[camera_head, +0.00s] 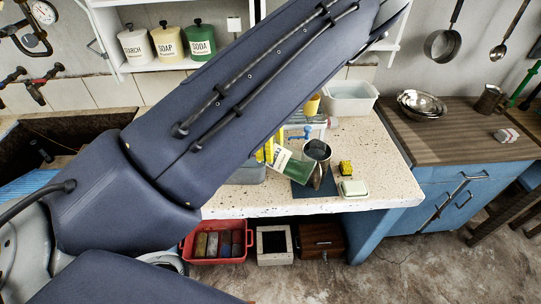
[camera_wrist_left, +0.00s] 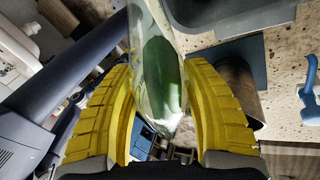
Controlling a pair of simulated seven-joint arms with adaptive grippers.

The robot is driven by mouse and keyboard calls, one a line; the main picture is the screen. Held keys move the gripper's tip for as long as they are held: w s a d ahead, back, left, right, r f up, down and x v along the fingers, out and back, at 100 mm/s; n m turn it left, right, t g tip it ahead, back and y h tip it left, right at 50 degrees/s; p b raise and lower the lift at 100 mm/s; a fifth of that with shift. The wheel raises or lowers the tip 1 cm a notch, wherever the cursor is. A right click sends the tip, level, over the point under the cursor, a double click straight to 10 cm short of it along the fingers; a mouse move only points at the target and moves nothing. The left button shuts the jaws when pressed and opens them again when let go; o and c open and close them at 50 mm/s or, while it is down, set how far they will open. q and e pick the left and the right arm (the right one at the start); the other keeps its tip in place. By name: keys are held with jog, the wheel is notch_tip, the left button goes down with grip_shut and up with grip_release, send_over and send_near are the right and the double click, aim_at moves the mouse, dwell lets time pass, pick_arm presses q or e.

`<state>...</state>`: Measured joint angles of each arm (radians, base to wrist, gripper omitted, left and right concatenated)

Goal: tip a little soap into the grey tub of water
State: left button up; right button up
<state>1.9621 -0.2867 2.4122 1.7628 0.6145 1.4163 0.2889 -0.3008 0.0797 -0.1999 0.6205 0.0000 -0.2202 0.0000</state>
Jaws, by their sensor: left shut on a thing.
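My left gripper (camera_head: 266,152) has yellow fingers and is shut on a clear bottle of green soap (camera_head: 293,170). The bottle is tilted, held above the white speckled worktop. The left wrist view shows the bottle (camera_wrist_left: 163,75) between both yellow fingers (camera_wrist_left: 165,110); its top end is cut off by the frame. The grey tub (camera_head: 247,176) stands near the worktop's front edge, mostly hidden behind my left arm. A grey basin-like edge, seemingly the tub (camera_wrist_left: 250,20), shows at the top of the wrist view. The water and any flow of soap cannot be made out. My right gripper is not in view.
A metal jug (camera_head: 317,154) stands on a dark mat (camera_head: 301,190) beside the bottle. A yellow block (camera_head: 346,168) and a pale soap dish (camera_head: 353,188) lie to its right. A white basin (camera_head: 350,98) stands behind. The worktop's right end is clear.

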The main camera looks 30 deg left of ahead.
pick_arm(q)
jog(key=shift+a+r+y, duration=0.15)
jog(key=shift+r+y, duration=0.25)
jog(key=shift+s+d+r+n, duration=0.15)
jog(key=shift+s+d+n, duration=0.15)
jog(key=shift+n, duration=0.4)
jog(key=s+a+r+n+t, duration=0.3)
jog(key=s+a+r+n, duration=0.6)
jog(key=r, duration=0.5)
jog(key=s+a+r+n+t, duration=0.4)
jog(key=s+a+r+n, duration=0.5)
jog(key=s+r+n, duration=0.4)
jog(key=shift+s+r, duration=0.45)
jog(key=shift+s, duration=0.25)
jog(key=shift+a, duration=0.15)
jog(key=shift+h, duration=0.3)
